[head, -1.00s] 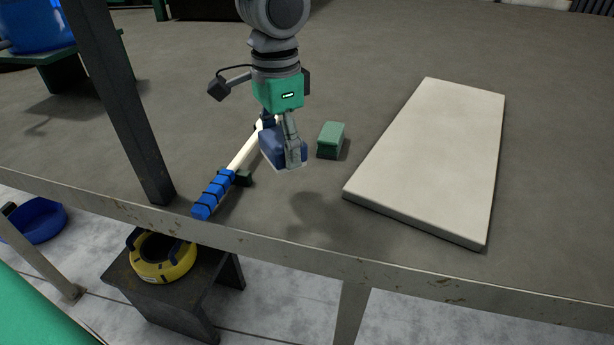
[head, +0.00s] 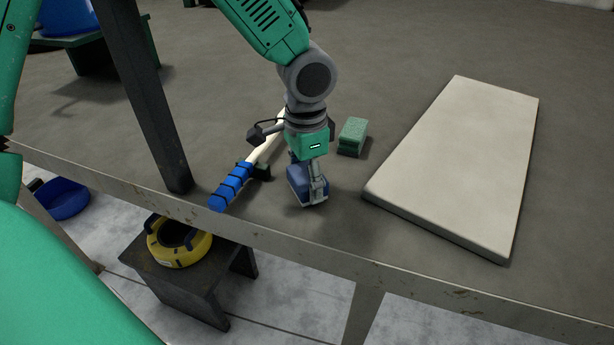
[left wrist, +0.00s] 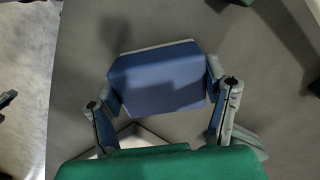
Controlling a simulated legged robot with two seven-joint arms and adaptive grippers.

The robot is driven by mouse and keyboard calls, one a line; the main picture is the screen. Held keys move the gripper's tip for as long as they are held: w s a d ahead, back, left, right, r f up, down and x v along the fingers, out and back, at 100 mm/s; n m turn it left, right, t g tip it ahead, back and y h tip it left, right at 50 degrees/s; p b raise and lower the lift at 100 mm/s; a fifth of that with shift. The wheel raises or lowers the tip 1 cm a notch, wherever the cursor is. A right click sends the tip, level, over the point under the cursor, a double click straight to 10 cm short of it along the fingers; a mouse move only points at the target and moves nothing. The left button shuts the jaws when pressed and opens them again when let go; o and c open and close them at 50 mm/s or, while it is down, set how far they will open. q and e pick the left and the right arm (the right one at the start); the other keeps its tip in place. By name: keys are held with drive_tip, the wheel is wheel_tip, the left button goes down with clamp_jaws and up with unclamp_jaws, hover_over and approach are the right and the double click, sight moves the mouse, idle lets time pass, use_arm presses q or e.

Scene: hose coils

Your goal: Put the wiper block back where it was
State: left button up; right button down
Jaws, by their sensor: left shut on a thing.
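The wiper block is a blue block with a pale underside (head: 301,184). In the head view it is at or just above the tabletop near the front edge. In the left wrist view the blue block (left wrist: 160,80) sits between both fingers. My left gripper (head: 314,187) is shut on it from above. Whether the block touches the table cannot be told. My right gripper is not in view.
A green block (head: 352,132) is just right of the gripper. A large pale board (head: 465,165) lies further right. A blue-gripped white stick (head: 232,186) rests on a small dark holder at left. A dark post (head: 145,100) stands at the table's (head: 400,268) left edge.

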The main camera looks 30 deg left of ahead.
sight(305, 174)
use_arm(q)
drive_tip(key=shift+a, duration=0.25)
drive_tip(key=o, duration=1)
drive_tip(key=shift+d, duration=0.1)
drive_tip(key=shift+d, duration=0.1)
drive_tip(key=shift+r, duration=0.15)
wheel_tip(305, 174, up, 10)
drive_tip(key=shift+r, duration=0.9)
